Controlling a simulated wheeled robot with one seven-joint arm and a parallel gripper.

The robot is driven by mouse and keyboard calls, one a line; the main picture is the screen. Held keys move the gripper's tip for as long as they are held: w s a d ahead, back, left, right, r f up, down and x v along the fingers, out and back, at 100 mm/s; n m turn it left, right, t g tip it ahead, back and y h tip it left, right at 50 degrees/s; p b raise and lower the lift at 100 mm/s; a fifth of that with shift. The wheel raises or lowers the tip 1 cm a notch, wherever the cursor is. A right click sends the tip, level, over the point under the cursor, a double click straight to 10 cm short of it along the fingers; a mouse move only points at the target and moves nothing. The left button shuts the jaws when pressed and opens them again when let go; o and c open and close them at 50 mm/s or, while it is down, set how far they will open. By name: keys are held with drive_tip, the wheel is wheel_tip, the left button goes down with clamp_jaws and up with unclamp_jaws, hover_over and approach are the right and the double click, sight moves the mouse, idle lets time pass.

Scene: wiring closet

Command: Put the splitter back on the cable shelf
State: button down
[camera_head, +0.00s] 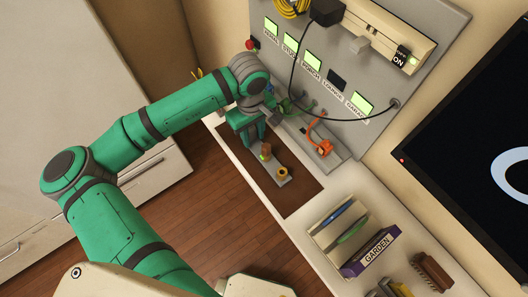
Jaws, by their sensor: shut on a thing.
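The splitter (274,168) looks like a small grey bar with brass-coloured connectors, over the brown mat (302,196). My gripper (262,147) is at its upper left end and appears shut on it. The fingers and part of the arm hide that end. I cannot tell whether the splitter touches the mat or is held just above it. A long pale shelf (296,222) runs below the wall panel and carries the mat. Further right on it, a beige holder (322,213) has a blue piece and a green piece in it.
The grey panel (411,68) has several lit green labels, a black cable and a switch marked ON. Green and orange cables (324,147) lie near my gripper. A purple GARDEN box (371,252), brown blocks and a black screen (478,145) are to the right.

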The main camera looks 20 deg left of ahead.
drive_tip(key=shift+r, duration=0.8)
wheel_tip(320, 180, up, 6)
drive_tip(key=shift+r, duration=0.2)
idle(0.9)
idle(0.6)
